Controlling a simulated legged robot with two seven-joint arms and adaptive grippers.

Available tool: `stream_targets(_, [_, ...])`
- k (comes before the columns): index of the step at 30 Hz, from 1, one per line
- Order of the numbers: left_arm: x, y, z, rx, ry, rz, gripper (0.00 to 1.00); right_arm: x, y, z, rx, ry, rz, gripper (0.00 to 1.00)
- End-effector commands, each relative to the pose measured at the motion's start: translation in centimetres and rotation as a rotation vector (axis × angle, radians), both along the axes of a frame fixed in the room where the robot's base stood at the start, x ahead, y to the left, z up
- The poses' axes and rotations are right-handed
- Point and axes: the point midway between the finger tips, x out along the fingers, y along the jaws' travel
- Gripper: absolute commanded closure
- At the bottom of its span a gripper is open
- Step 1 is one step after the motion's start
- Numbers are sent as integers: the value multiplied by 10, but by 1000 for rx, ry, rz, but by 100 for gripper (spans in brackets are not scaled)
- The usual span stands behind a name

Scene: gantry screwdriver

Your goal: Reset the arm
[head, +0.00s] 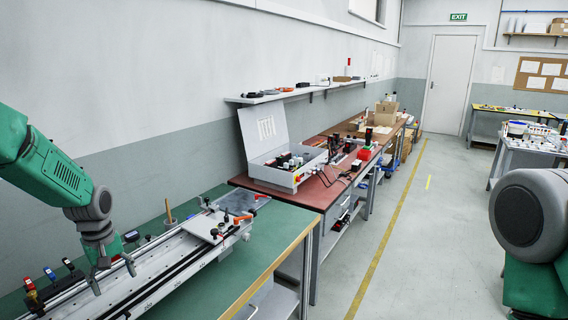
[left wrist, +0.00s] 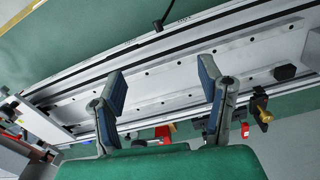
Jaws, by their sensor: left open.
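My left gripper (head: 112,274) comes in from the left in the head view and hangs over the gantry rail. Its two fingers are spread apart with nothing between them. In the left wrist view, the open left gripper (left wrist: 165,92) has its blue-padded fingers over the silver gantry rail (left wrist: 160,78). The rail also shows in the head view (head: 165,265), lying along the green table. A flat carriage plate (head: 212,228) sits at the rail's far end. My right arm shows at the right edge of the head view, but its gripper is out of view.
A row of small coloured tools (head: 50,273) stands behind the rail at the left of the green table (head: 262,232). A wooden peg (head: 169,212) stands behind the rail. Beyond is a red-topped bench (head: 318,190) with an open grey case (head: 283,172).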

Motion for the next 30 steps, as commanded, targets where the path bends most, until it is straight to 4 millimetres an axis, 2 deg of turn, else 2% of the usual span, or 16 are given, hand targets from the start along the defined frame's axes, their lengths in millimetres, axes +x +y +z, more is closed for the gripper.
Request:
stream_targets(5, [-31,-34,-48,2,-1,-128,38,0,0,0,0,1,0,69])
stream_targets(8, [-57,-58,-81,4,-2,-224,38,0,0,0,0,1,0,69])
stream_targets(11, [-101,-89,-119,6,-1,-353,38,-1,0,0,0,1,0,69])
stream_targets(12, [-124,-101,-134,6,0,-412,38,-1,0,0,0,1,0,69])
stream_targets(15, [-183,-127,-160,9,-5,-559,38,-1,0,0,0,1,0,69])
stream_targets(20, [-263,-153,-175,16,-12,-748,38,-1,0,0,0,1,0,69])
stream_targets(21, [-281,-157,-176,18,-13,-791,38,-1,0,0,0,1,0,69])
stream_targets(27, [-358,-172,-163,27,-14,-982,38,-1,0,0,0,1,0,69])
stream_targets(28, [-364,-173,-164,29,-17,-1001,38,-1,0,-3,0,1,0,69])
stream_targets(30, [-356,-172,-186,33,-26,-989,38,0,0,-23,0,0,0,69])
